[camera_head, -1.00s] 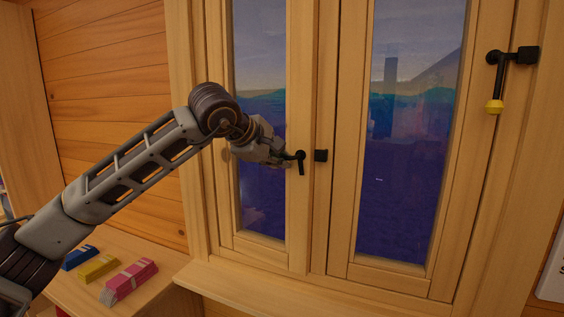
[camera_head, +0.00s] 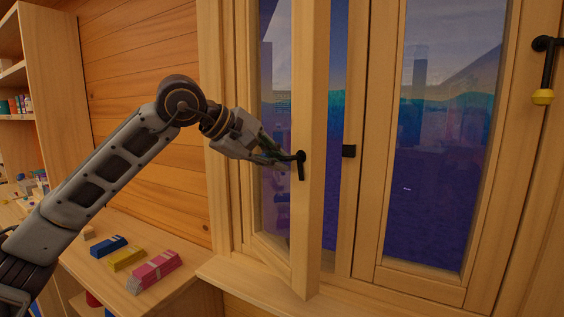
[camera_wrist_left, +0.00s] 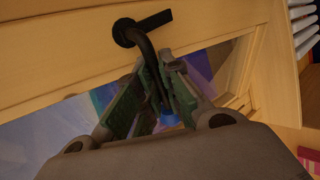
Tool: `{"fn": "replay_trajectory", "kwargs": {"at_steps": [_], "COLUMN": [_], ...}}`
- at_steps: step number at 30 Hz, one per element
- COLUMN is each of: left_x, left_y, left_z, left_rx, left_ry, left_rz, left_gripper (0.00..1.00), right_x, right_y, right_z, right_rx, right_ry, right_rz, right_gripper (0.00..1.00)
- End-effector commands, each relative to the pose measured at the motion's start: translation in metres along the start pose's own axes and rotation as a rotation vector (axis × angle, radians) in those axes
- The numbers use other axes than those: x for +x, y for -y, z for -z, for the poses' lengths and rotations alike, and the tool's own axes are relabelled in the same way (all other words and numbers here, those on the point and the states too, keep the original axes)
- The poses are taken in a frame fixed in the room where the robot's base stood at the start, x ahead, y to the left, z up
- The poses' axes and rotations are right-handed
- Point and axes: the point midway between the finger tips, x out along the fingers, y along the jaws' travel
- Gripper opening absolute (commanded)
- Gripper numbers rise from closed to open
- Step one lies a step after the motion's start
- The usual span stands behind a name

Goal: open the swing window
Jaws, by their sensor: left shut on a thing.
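The left sash (camera_head: 306,140) of the wooden swing window is swung partly open toward me, with a gap between its free edge and the frame post. Its black handle (camera_head: 300,168) hangs from the sash's right stile. My left gripper (camera_head: 288,158) is at the handle and shut on it. In the left wrist view the black handle (camera_wrist_left: 138,36) runs down between the green-padded fingers (camera_wrist_left: 160,95). The right sash (camera_head: 368,150) is closed against the frame. My right gripper is not in view.
A shelf top (camera_head: 90,262) at lower left holds a blue block (camera_head: 109,246), a yellow block (camera_head: 126,258) and a pink block (camera_head: 154,270). The sill (camera_head: 250,285) juts out below the window.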

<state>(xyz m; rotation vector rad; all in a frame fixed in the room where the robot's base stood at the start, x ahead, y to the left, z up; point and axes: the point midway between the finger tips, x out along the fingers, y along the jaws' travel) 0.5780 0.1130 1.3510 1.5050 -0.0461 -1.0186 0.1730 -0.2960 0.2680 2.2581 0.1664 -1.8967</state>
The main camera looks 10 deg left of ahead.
Motion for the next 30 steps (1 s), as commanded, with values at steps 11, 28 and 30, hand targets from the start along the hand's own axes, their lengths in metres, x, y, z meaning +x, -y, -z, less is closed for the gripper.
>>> {"fn": "replay_trajectory", "kwargs": {"at_steps": [11, 28, 30], "left_x": [-0.002, -0.023, -0.032], "left_y": [-0.003, -0.002, -0.002], "left_z": [0.001, 0.001, 0.001], "left_rx": [-0.003, -0.001, -0.002], "left_ry": [-0.004, -0.004, -0.004], "left_rz": [-0.006, -0.006, -0.006], "left_gripper": [0.18, 0.18, 0.18], "right_x": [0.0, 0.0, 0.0], "right_y": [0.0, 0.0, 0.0], "right_z": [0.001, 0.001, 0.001], "right_rx": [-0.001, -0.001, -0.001], "right_ry": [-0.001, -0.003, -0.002], "right_rz": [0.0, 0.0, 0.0], "right_gripper": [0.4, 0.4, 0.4]}}
